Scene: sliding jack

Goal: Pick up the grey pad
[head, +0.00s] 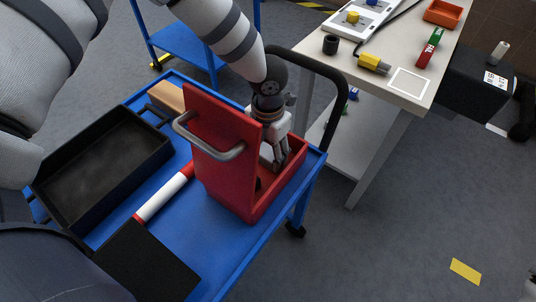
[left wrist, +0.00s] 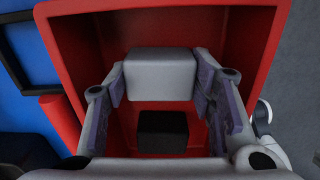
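The grey pad (left wrist: 160,75) is a light grey block with rounded edges, seen in the left wrist view inside the red box (head: 219,190). My left gripper (head: 275,158) reaches down into the open part of this box, behind its tall front panel with the grey handle. In the left wrist view its two fingers (left wrist: 161,82) stand on either side of the pad, and no clear gap shows between them and its sides. Whether the pad is clear of the box floor is hard to tell. In the head view the pad is mostly hidden. My right gripper is not in view.
A black block (left wrist: 163,132) lies in the box near the pad. The box stands on a blue cart (head: 213,245) with a black tray (head: 70,190) and a red-and-white cylinder (head: 165,195). A cart handle (head: 335,80) curves behind. A white workbench (head: 405,75) stands at the right.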

